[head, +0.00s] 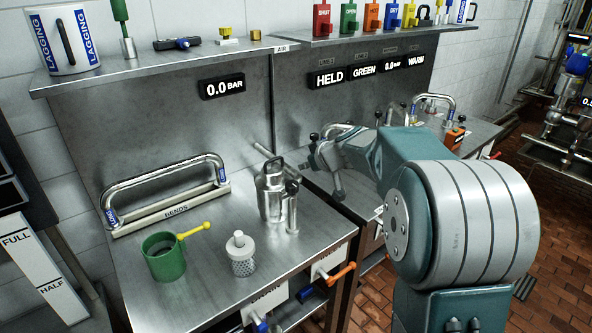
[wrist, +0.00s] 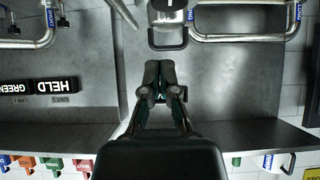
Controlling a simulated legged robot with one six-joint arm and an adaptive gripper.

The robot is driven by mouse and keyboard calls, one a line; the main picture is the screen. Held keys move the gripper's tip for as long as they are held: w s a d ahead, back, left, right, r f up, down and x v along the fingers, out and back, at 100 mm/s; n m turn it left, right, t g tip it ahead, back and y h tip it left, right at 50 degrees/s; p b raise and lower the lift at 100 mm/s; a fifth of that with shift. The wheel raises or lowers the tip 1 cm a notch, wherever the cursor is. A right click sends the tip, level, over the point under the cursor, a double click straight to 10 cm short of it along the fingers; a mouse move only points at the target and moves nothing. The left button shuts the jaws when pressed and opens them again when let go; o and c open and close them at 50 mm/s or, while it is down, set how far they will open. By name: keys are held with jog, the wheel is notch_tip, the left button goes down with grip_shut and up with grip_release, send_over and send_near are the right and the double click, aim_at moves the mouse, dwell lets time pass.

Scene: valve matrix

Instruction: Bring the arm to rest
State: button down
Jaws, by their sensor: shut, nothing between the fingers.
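My teal-and-grey arm reaches in from the lower right of the head view, over the steel benches. My gripper (head: 318,158) is above the bench, just right of a steel canister (head: 271,190), and looks apart from it. In the wrist view my gripper (wrist: 160,78) has its dark fingertips together with nothing between them. Part of the bench behind the arm is hidden in the head view.
A green cup (head: 163,257) with a yellow handle, a white-topped strainer (head: 241,254) and a bent pipe on a rack (head: 166,190) stand on the left bench.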

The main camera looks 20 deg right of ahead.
jog(key=s+a+r+m+g, duration=0.1)
jog(key=s+a+r, duration=0.15)
jog(key=s, duration=0.65)
jog(key=s+a+r+g, duration=0.15)
jog(key=s+a, duration=0.25)
jog(key=s, duration=0.5)
jog(key=s+f+m+h, duration=0.1)
jog(key=s+f+h, duration=0.1)
jog(key=s, duration=0.7)
jog(key=s+f+m+g+h, duration=0.1)
jog(key=s+f+m, duration=0.1)
jog(key=s, duration=0.8)
jog(key=shift+s+d+f+m+h, duration=0.25)
jog(key=shift+d+f+m+h, duration=0.05)
jog(key=shift+d+h, duration=0.1)
jog(key=shift+g, duration=0.25)
